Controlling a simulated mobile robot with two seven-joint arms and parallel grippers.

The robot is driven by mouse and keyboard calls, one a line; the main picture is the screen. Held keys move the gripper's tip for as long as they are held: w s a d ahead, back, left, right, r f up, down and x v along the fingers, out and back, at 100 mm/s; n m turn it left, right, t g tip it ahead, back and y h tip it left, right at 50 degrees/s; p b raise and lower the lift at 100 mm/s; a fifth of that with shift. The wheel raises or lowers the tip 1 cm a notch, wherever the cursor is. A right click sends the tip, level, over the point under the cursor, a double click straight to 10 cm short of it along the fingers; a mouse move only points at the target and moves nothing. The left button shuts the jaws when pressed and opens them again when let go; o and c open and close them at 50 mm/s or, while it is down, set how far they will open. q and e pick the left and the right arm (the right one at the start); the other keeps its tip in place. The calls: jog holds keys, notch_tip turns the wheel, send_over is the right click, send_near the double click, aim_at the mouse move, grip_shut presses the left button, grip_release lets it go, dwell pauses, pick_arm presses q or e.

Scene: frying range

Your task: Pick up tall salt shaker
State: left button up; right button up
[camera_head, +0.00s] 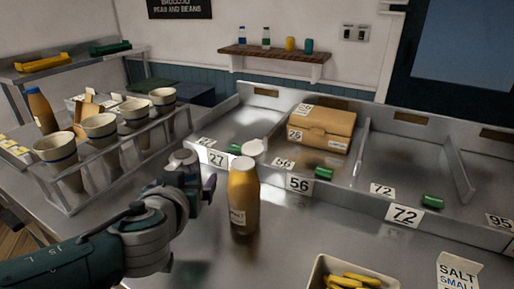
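A tall yellow-orange bottle-shaped shaker (243,203) with a pale top stands upright on the steel counter, near the middle of the view. Its label is too small to read with certainty. My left gripper (205,181) is just left of the shaker, at about the height of its upper part. A small gap shows between them. I cannot make out whether its fingers are apart. My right gripper is not in view.
Steel bins with number cards lie behind the shaker; one holds a cardboard box (322,128). A rack of cups (100,128) stands at left. A tray of yellow pieces (318,268) and a "SALT SMALL" card (459,272) are at front right.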

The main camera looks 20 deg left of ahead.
pick_arm(q)
grip_shut()
dwell(0.6)
